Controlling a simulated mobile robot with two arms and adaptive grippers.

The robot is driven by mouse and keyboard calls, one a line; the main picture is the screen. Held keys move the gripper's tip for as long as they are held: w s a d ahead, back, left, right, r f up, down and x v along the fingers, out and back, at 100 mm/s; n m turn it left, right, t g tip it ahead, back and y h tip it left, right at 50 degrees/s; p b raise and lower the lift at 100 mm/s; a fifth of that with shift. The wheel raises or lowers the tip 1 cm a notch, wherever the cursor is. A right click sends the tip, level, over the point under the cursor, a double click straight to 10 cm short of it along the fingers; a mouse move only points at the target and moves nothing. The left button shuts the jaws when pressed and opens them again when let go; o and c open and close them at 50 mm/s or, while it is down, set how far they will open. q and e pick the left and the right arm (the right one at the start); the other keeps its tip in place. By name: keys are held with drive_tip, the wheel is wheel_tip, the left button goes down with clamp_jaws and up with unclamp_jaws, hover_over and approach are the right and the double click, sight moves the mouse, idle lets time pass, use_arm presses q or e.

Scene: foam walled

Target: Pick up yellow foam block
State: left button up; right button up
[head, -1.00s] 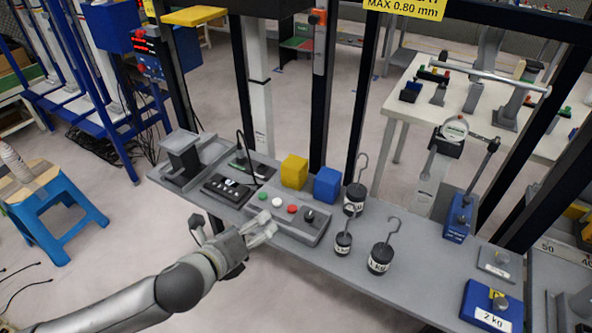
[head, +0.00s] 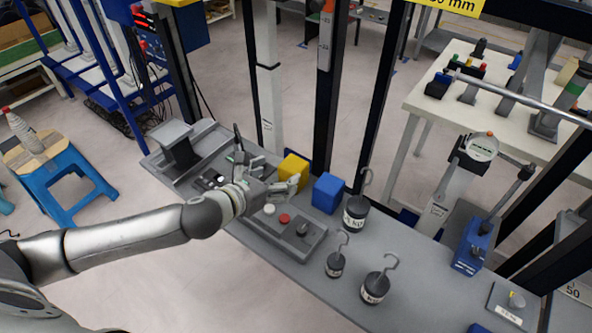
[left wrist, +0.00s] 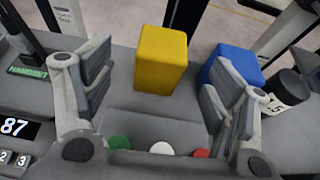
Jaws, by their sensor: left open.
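The yellow foam block (head: 293,169) stands on the grey shelf, left of a blue block (head: 328,192). In the left wrist view the yellow block (left wrist: 162,58) is upright, ahead of the fingers and between their lines, with a gap of bare shelf before it. My left gripper (head: 277,178) is open and empty above the button box, just in front of the yellow block. In the left wrist view its two fingers (left wrist: 155,95) are spread wide, and the right one overlaps the blue block (left wrist: 233,66). My right gripper is not in view.
The button box (head: 285,232) lies under my gripper. Several hooked weights, one of them (head: 356,212) just right of the blue block, stand on the shelf (head: 300,275). A dark upright post (head: 327,100) rises behind the blocks. A display unit is at the left.

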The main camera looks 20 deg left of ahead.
sight(289, 169)
use_arm(q)
drive_tip(key=shift+x, duration=1)
drive_tip(key=shift+w+d+f, duration=0.1)
drive_tip(key=shift+w, duration=0.1)
drive_tip(key=shift+w+d+f, duration=0.15)
drive_tip(key=shift+w+d, duration=0.05)
drive_tip(key=shift+w, duration=0.3)
drive_tip(key=x, duration=0.3)
drive_tip(key=shift+d+p, duration=0.15)
drive_tip(key=shift+p, duration=0.2)
drive_tip(key=shift+w+d+f, duration=0.15)
drive_tip(key=shift+w+f, duration=0.15)
drive_tip(key=shift+w, duration=0.2)
drive_tip(key=shift+c, duration=0.2)
drive_tip(key=c, duration=1.1)
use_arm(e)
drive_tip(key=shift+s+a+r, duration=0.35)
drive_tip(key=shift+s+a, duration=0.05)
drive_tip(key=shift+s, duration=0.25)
use_arm(q)
drive_tip(key=shift+r, duration=0.1)
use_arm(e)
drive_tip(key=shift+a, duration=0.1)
